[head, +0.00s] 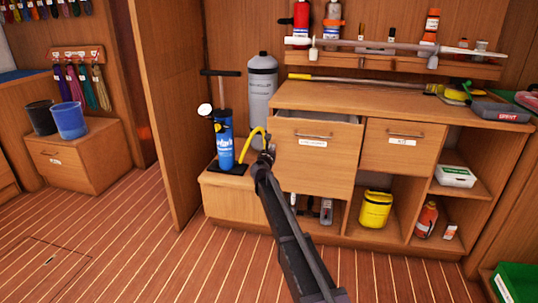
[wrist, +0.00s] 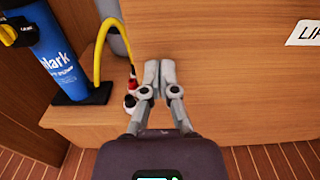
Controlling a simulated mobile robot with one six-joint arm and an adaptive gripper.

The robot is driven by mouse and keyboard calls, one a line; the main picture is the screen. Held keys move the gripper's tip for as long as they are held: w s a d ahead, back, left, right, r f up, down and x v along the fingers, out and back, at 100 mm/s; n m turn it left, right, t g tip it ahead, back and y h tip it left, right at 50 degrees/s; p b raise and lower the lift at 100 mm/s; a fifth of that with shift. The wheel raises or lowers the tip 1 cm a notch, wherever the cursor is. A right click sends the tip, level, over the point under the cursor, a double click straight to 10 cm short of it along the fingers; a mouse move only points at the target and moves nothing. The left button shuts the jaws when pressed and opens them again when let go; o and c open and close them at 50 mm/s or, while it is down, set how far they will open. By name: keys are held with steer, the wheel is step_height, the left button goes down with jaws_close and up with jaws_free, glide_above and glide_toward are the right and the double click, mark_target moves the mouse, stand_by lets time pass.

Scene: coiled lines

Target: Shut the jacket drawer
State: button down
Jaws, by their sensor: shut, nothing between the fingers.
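The jacket drawer (head: 312,168) is the left, larger drawer of the wooden cabinet. It is pulled out, with its open top showing below the worktop. Its front has a bar handle near the top and a white label. In the wrist view the drawer front (wrist: 225,75) fills the right side, with a label starting "LI" at the edge. My gripper (head: 268,152) is at the left edge of the drawer front, below handle height. In the wrist view my gripper (wrist: 158,72) has its fingers together and empty, close to the front's left part. I cannot tell whether they touch it.
A blue pump (head: 224,140) with a yellow hose (head: 250,142) stands on a low ledge just left of the drawer. A grey cylinder (head: 261,85) stands behind it. A second drawer (head: 403,148) to the right is shut. Open shelves hold a yellow container (head: 376,210). The striped floor is clear.

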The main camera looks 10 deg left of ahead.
steer(key=w, duration=1)
steer(key=shift+w+d, duration=0.15)
steer(key=shift+w, duration=0.25)
steer(key=shift+w, duration=0.2)
steer(key=shift+s, duration=0.15)
steer(key=s, duration=1.4)
steer(key=shift+s+a, duration=0.25)
steer(key=shift+s, duration=0.15)
